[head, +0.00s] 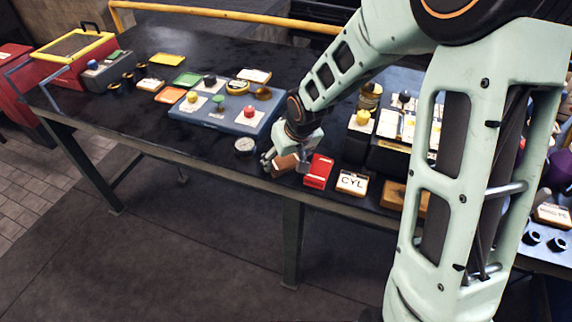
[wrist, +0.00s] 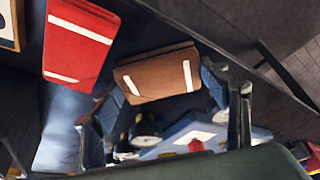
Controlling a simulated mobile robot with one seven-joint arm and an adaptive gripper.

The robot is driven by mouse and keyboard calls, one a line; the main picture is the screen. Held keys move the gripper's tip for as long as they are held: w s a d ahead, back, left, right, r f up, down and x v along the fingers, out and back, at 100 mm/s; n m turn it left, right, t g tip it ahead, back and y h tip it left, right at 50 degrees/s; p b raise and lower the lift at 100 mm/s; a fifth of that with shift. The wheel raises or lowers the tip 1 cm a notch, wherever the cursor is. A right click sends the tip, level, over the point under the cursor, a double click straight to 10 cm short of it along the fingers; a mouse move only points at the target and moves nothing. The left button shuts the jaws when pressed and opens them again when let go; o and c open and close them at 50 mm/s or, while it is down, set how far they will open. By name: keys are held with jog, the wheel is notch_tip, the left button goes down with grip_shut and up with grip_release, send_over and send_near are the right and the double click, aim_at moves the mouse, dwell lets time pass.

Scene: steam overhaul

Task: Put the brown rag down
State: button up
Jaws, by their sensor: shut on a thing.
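In the wrist view the rag lies between the two fingers of my gripper (wrist: 165,88). I cannot tell whether the rag touches the bench top.
A folded red rag (head: 318,171) with white stripes lies just right of it. A round gauge (head: 244,146) is to the left, and a blue board (head: 218,119) with coloured knobs lies behind. The bench's left front is fairly clear.

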jog(key=shift+f, duration=0.15)
jog(key=o, duration=1)
jog(key=shift+p+v, duration=1.9)
jog(key=shift+v, duration=4.25)
jog(key=shift+w+a, duration=0.1)
jog(key=shift+w, duration=0.15)
